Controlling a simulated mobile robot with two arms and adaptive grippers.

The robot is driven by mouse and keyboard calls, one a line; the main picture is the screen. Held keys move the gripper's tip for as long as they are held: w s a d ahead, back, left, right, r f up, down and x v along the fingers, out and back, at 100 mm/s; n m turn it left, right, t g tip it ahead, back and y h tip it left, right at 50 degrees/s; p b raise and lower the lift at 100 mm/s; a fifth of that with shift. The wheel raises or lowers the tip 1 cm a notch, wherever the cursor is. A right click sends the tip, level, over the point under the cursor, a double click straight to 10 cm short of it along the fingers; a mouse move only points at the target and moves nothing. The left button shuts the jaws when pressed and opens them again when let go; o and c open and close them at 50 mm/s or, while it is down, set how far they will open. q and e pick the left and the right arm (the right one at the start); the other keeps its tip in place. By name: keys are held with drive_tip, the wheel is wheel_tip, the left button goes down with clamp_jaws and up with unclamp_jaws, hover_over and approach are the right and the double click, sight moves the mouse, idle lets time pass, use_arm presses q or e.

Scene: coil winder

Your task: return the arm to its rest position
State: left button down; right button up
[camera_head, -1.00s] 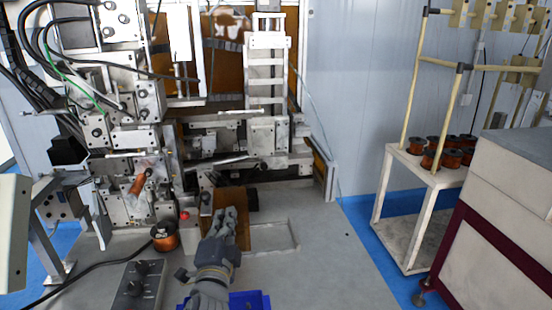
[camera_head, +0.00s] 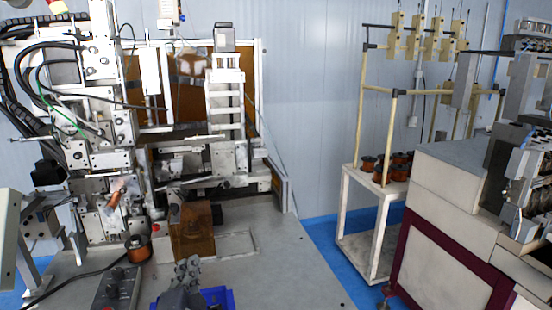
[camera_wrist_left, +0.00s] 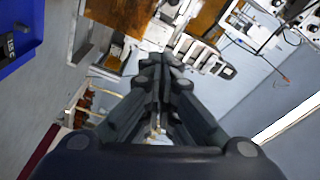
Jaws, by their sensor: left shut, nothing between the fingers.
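My left gripper (camera_head: 188,268) is at the bottom of the head view, just above the near part of the grey table (camera_head: 285,270). Its fingers are together with nothing between them. The left wrist view shows the closed fingers (camera_wrist_left: 160,64) from behind, pointing at the machine side. It is apart from the coil winder (camera_head: 190,165), which stands behind it. My right gripper is in neither view.
A blue bin (camera_head: 222,294) is beside the gripper, and a control box (camera_head: 117,289) lies to its left. A copper wire spool (camera_head: 138,249) sits by the machine. A white rack (camera_head: 383,205) with several spools and a large cabinet (camera_head: 455,245) stand right.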

use_arm(q)
drive_tip(key=s+a+f+n+g, duration=0.2)
drive_tip(key=s+f+n+g, duration=0.15)
drive_tip(key=s+f, duration=0.35)
drive_tip(key=s+a+f+n+g, duration=0.25)
drive_tip(key=s+f+g, duration=0.2)
drive_tip(key=f, duration=0.45)
drive_tip(key=s+d+f+n+g+h, duration=0.1)
drive_tip(key=s+d+f+n+g, duration=0.2)
drive_tip(key=s, duration=0.8)
drive_tip(key=s+d+f+n+g+h, duration=0.15)
drive_tip(key=s+f+g, duration=0.35)
drive_tip(key=s, duration=0.6)
wheel_tip(320, 180, down, 27)
drive_tip(key=s+a+b, duration=0.1)
drive_tip(key=b, duration=0.1)
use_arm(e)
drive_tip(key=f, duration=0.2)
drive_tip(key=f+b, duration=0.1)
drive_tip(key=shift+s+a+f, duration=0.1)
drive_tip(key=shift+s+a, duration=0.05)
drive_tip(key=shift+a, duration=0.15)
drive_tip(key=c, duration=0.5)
use_arm(q)
drive_tip(key=s+a+f+g, duration=0.1)
drive_tip(key=s+a+f, duration=0.2)
drive_tip(key=s+f, duration=1.4)
drive_tip(key=shift+s+f+m, duration=0.25)
drive_tip(key=shift+f+m, duration=0.2)
drive_tip(key=shift+f, duration=0.4)
